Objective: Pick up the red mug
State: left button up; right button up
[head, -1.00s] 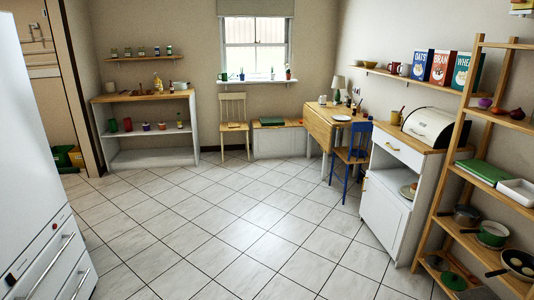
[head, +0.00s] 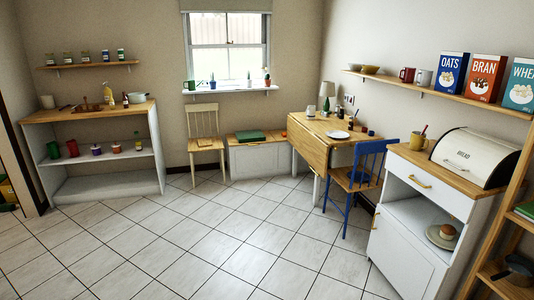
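A red mug (head: 407,75) stands upright on the wooden wall shelf (head: 440,91) at the right, beside a white mug (head: 424,78). Another red cup-like thing (head: 72,148) stands on the middle level of the white shelf unit at the left; it is too small to tell whether it is a mug. Neither of my grippers shows in the head view.
Under the wall shelf stand a white cabinet with a bread bin (head: 475,157), a blue chair (head: 362,180) and a wooden drop-leaf table (head: 310,143). Cereal boxes (head: 485,78) fill the shelf's right part. The tiled floor (head: 220,240) in the middle is clear.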

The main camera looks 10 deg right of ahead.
aim_at(409, 73)
jog(key=i+l+z, duration=0.2)
jog(key=i+z, duration=0.2)
jog(key=i, duration=0.25)
jog(key=i+z, duration=0.4)
jog(key=i, duration=0.3)
jog(key=i+j+z, duration=0.2)
jog(key=i+z, duration=0.15)
jog(key=i, duration=0.3)
